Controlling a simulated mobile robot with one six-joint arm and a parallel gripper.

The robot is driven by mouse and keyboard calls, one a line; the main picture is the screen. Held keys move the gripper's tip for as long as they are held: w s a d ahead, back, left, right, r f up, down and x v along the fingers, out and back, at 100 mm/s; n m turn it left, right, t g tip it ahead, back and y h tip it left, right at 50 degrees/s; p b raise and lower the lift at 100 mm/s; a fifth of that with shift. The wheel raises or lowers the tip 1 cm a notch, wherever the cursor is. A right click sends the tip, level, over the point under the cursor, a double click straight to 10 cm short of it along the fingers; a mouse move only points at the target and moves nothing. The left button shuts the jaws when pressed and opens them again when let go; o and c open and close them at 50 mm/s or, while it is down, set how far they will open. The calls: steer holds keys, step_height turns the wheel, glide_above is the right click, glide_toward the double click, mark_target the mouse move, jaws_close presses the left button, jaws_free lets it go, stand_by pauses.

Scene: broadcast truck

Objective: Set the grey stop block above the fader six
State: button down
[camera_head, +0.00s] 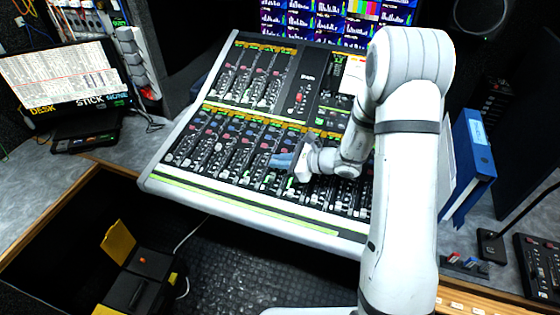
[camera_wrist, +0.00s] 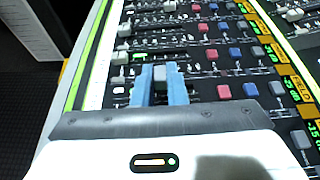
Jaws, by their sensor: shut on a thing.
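My gripper (camera_head: 281,160) reaches over the lower fader bank of the mixing desk (camera_head: 160,181). In the wrist view its two blue fingers (camera_wrist: 161,70) are closed on a small grey block (camera_wrist: 160,77), which sits between the fingertips over a channel strip. The block is too small to make out in the head view. Rows of faders with pale caps and dark slots run on both sides of the fingers. I cannot read which one is fader six. The gripper body hides the near part of the strip, and I cannot tell whether the block touches the panel.
Coloured knobs (camera_wrist: 235,53) stand up beside the fingers. A monitor (camera_head: 62,75) is at the left, and a blue binder (camera_head: 472,160) stands right of my arm. A black and yellow case (camera_head: 135,280) is on the floor. Screens line the back.

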mark_target(280, 174)
steer(key=shift+w+f+b, duration=0.15)
steer(key=shift+f+b, duration=0.9)
steer(key=shift+f, duration=0.05)
steer(key=shift+r, duration=0.2)
steer(key=shift+r+p, duration=0.4)
steer(key=shift+r, duration=0.25)
steer(key=shift+b, duration=0.75)
stand_by(1.1)
steer(key=shift+w+d+f+b, duration=0.1)
steer(key=shift+f+b, duration=1.4)
